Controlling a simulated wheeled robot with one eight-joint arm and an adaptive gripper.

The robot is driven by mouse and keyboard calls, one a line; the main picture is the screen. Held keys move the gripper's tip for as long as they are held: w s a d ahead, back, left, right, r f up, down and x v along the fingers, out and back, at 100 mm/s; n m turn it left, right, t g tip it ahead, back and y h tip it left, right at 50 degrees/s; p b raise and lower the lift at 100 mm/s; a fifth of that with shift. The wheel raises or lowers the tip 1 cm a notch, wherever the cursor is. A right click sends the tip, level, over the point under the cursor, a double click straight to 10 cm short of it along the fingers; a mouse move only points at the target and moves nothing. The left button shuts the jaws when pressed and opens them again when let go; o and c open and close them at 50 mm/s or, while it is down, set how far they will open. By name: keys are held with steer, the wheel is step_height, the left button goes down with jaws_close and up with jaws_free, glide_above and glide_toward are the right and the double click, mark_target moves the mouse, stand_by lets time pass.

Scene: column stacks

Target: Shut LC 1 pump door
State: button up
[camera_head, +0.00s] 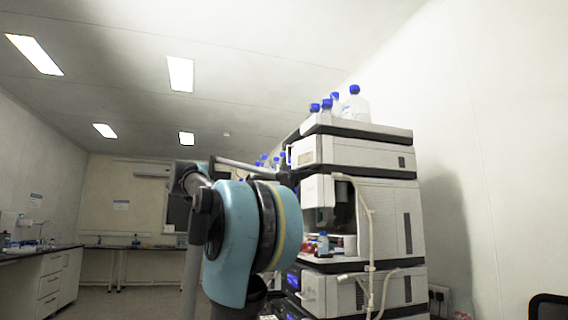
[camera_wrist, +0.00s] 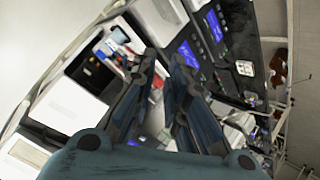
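The LC stack (camera_head: 358,155) stands right of centre in the head view, its modules piled up. A lower module (camera_head: 340,292) has blue lit displays at its left front. The stack shows tilted in the wrist view, with a blue display (camera_wrist: 189,54) and a white panel (camera_wrist: 160,15) at the top. I cannot tell which panel is the LC 1 pump door or how far it stands open; no label is readable. My gripper (camera_wrist: 164,62) points toward the stack's front, its fingers slightly apart with nothing visible between them. My arm hides part of the stack in the head view.
Blue-capped bottles (camera_head: 355,106) stand on top of the stack. An open compartment (camera_head: 322,222) in the middle module holds small items. Pale tubing (camera_head: 371,235) hangs down the side. A bench (camera_head: 50,272) runs along the left wall. Floor shows clear at left.

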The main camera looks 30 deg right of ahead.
steer(key=w+d+r+m+g+h, duration=0.1)
steer(key=w+d+r+m+h, duration=0.15)
steer(key=r, duration=0.75)
steer(key=w+d+r+m+g+h, duration=0.1)
steer(key=w+r+m+h, duration=0.15)
steer(key=r, duration=0.75)
steer(key=w+d+r+m+g+h, duration=0.15)
steer(key=r+m, duration=0.25)
steer(key=r, duration=0.7)
glide_toward(302, 152)
steer(key=shift+t, duration=0.45)
steer(key=w+d, duration=0.1)
steer(key=d, duration=0.1)
steer(key=w+d, duration=0.1)
steer(key=d, duration=0.1)
steer(key=w+d, duration=0.1)
steer(key=d, duration=0.1)
steer(key=shift+w+f, duration=0.2)
steer(key=shift+w, duration=0.15)
jaws_close()
steer(key=shift+d, duration=0.15)
